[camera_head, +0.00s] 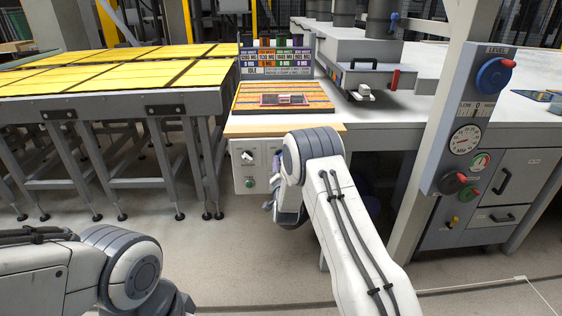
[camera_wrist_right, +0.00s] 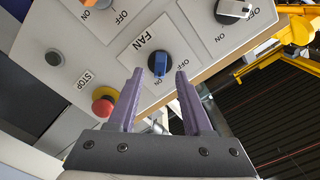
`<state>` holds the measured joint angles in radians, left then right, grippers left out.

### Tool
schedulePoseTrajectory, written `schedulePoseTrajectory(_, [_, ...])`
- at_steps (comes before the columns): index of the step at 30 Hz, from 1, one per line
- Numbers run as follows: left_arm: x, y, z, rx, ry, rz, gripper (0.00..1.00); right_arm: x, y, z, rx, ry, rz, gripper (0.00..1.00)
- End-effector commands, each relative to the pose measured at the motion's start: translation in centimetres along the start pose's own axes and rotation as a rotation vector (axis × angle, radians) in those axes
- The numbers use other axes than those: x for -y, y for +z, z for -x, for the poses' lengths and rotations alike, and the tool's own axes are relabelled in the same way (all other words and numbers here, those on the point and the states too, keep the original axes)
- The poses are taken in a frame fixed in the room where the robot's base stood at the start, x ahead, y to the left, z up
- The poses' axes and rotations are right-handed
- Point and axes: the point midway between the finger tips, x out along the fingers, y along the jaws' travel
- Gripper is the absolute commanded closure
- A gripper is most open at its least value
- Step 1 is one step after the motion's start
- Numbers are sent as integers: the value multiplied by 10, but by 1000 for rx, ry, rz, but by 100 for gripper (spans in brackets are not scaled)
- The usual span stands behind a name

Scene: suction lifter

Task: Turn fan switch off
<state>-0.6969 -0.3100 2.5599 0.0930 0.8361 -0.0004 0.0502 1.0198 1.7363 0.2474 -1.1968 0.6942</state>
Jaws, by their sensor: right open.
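The fan switch (camera_wrist_right: 158,63) is a black round knob with a blue lever on a light grey panel, beside the label FAN. ON and OFF are printed next to it, and the lever's near end appears to point toward ON. My right gripper (camera_wrist_right: 159,75) is open, its two purple fingers on either side of the switch in the picture; contact cannot be made out. In the head view, my right gripper (camera_head: 286,207) is by the front of the control box (camera_head: 246,169), and my arm hides part of it. My left gripper is not in view.
A red stop button (camera_wrist_right: 103,105) and a switch with a white lever (camera_wrist_right: 234,10) are close by on the panel. A workbench (camera_head: 440,115) extends right, with a grey control post (camera_head: 455,120). A table with yellow panels (camera_head: 120,75) stands left.

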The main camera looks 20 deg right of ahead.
Motion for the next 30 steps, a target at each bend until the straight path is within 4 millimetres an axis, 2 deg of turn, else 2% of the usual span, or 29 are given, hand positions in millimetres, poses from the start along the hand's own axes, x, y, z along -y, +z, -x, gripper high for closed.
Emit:
schedulePoseTrajectory(6, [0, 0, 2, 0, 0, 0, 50, 0, 0, -24, -1, 0, 1, 50])
schedulePoseTrajectory(17, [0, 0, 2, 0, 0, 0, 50, 0, 0, -29, 1, 1, 1, 50])
schedulePoseTrajectory(18, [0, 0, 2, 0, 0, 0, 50, 0, 0, -29, 1, 1, 1, 54])
schedulePoseTrajectory(20, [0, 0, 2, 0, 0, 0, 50, 0, 0, -29, 1, 1, 1, 77])
schedulePoseTrajectory(21, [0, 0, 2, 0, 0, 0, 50, 0, 0, -29, 1, 1, 1, 92])
schedulePoseTrajectory(22, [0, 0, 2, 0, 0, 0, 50, 0, 0, -29, 1, 1, 1, 100])
schedulePoseTrajectory(30, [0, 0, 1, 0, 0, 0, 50, 0, 0, -29, 1, 1, 9, 100])
